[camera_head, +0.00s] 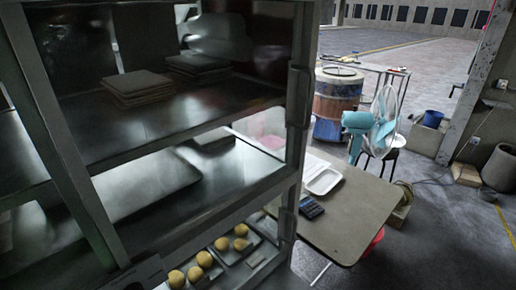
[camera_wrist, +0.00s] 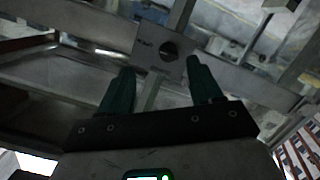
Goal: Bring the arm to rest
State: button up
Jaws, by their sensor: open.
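My gripper (camera_wrist: 160,88) shows in the wrist view, its two dark green fingers apart and nothing between them. Beyond the fingers is a grey metal frame with a plate (camera_wrist: 158,50) that has a round dark hole. I cannot tell how far the fingers are from that plate. My gripper does not show in the head view.
A metal rack (camera_head: 300,130) fills the left of the head view, with shelves, stacked trays and several yellow buns (camera_head: 197,273) low down. Right of it stand a table (camera_head: 352,222) with a white tray (camera_head: 324,181), a teal fan (camera_head: 357,122) and the barrel oven (camera_head: 335,100).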

jog(key=w+d+f+m+g+h, duration=0.15)
jog(key=d+f+m+h, duration=0.45)
jog(key=d, duration=0.6)
jog(key=w+d+f+m+g+h, duration=0.1)
jog(key=w+d+f+m+h, duration=0.15)
jog(key=d+f, duration=0.75)
jog(key=s+d+f+m+g+h, duration=0.3)
jog(key=s+d+m+g, duration=0.4)
jog(key=s+d, duration=0.8)
jog(key=d+f+m, duration=0.1)
jog(key=d, duration=0.3)
jog(key=shift+s+f, duration=0.15)
jog(key=shift+f, duration=0.05)
